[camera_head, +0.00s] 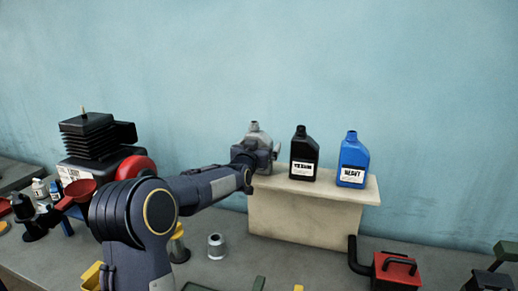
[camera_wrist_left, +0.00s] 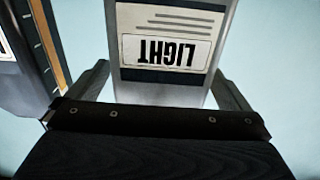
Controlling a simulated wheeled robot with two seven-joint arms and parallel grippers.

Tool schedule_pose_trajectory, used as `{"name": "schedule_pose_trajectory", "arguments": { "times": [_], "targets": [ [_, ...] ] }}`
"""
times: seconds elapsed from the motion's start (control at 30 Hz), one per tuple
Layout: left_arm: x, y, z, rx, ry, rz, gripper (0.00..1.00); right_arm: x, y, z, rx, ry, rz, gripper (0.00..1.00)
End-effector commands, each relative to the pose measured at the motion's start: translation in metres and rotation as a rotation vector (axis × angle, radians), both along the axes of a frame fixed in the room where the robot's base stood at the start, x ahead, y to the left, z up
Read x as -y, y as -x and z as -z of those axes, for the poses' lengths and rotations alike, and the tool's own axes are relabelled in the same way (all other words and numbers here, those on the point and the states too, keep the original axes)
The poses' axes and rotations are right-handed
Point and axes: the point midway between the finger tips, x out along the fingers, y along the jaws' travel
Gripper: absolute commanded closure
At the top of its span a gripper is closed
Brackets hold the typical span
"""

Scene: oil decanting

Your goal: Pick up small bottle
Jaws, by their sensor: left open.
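A grey bottle (camera_head: 257,134) stands upright at the left end of the raised shelf in the head view. In the left wrist view it appears upside down as a grey bottle with a LIGHT label (camera_wrist_left: 172,52). My left gripper (camera_head: 262,160) is at this bottle. In the wrist view the open fingers (camera_wrist_left: 162,88) stand on either side of it, with small gaps at the tips. A small white bottle (camera_head: 39,188) and a small blue-and-white bottle (camera_head: 55,190) stand at the far left of the table. My right gripper is not in view.
A black bottle (camera_head: 304,155) and a blue HEAVY bottle (camera_head: 353,160) stand right of the grey one on the pale shelf (camera_head: 305,216). An engine (camera_head: 95,140) and red funnel (camera_head: 78,190) are left. A metal cup (camera_head: 216,246) and red box (camera_head: 396,268) are in front.

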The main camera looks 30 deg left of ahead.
Motion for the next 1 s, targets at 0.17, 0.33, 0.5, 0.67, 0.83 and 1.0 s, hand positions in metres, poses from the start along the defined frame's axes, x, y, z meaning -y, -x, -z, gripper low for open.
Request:
{"name": "schedule_pose_trajectory", "arguments": {
  "times": [0.17,0.33,0.5,0.67,0.83,1.0],
  "targets": [
    [-0.0012,-0.006,0.0007,-0.001,0.001,0.001,0.0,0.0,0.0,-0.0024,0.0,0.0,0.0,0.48],
    [-0.001,-0.0056,0.0009,-0.001,0.001,0.001,0.05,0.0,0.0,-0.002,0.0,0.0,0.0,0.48],
    [-0.001,-0.0054,0.0008,-0.001,0.001,0.001,0.28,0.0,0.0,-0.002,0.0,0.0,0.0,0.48],
    [-0.001,-0.0053,0.0008,-0.001,0.001,0.001,0.48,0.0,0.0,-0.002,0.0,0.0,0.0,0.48],
    [-0.001,-0.0052,-0.0016,0.004,0.0,0.001,0.61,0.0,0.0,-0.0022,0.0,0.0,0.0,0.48],
    [-0.001,-0.0052,-0.0021,0.004,0.0,0.001,0.61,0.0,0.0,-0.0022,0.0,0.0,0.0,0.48]
  ]
}}
